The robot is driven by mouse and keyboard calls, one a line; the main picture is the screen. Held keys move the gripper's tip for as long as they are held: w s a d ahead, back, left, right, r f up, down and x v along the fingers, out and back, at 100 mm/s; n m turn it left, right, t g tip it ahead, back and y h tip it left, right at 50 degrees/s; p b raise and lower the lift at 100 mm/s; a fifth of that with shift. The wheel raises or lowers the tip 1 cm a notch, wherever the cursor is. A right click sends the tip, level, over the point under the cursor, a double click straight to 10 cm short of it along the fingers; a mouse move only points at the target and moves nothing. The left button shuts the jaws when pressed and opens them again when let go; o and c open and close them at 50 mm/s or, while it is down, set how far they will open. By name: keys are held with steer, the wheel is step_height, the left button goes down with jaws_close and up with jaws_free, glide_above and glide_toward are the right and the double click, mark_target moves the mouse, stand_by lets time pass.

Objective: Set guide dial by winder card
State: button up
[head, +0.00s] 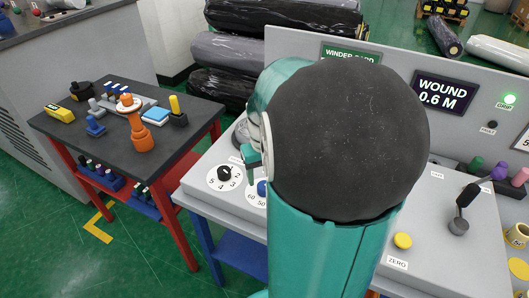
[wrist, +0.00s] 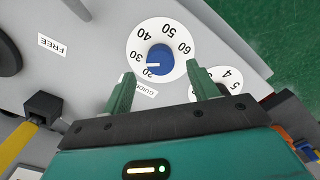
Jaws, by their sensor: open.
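The guide dial (wrist: 135,40) is a white disc with a blue knob (wrist: 160,58), numbered 20 to 60, in the wrist view. The knob's white mark lies near 20. In the head view the blue knob (head: 262,188) shows only in part beside my arm. My gripper (wrist: 160,84) is open, its green fingers apart on the near side of the knob, with nothing between them. Whether they touch the dial face I cannot tell. The winder card (head: 350,54) shows only its green heading at the panel's top; my arm hides its text.
A smaller dial with a black knob (head: 224,173) sits just left of the guide dial. A black lever (head: 463,207) and yellow ZERO button (head: 403,241) are at the right. A dark side table (head: 75,133) holds tools and an orange object (head: 134,124).

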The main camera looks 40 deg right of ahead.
step_height(320, 180, up, 10)
stand_by(0.3)
steer(key=shift+a, duration=0.1)
stand_by(0.3)
steer(key=s+a+r+n+t, duration=0.1)
steer(key=s+a+n+t, duration=0.1)
steer(key=a, duration=0.9)
steer(key=s+a+r+n+t, duration=0.1)
steer(key=s+a+n+t, duration=0.1)
steer(key=a, duration=1)
steer(key=shift+s+r+n+t, duration=0.2)
steer(key=shift+s+n+t, duration=0.15)
steer(key=shift+t, duration=0.45)
steer(key=shift+w, duration=0.1)
steer(key=c, duration=0.5)
steer(key=shift+d, duration=0.15)
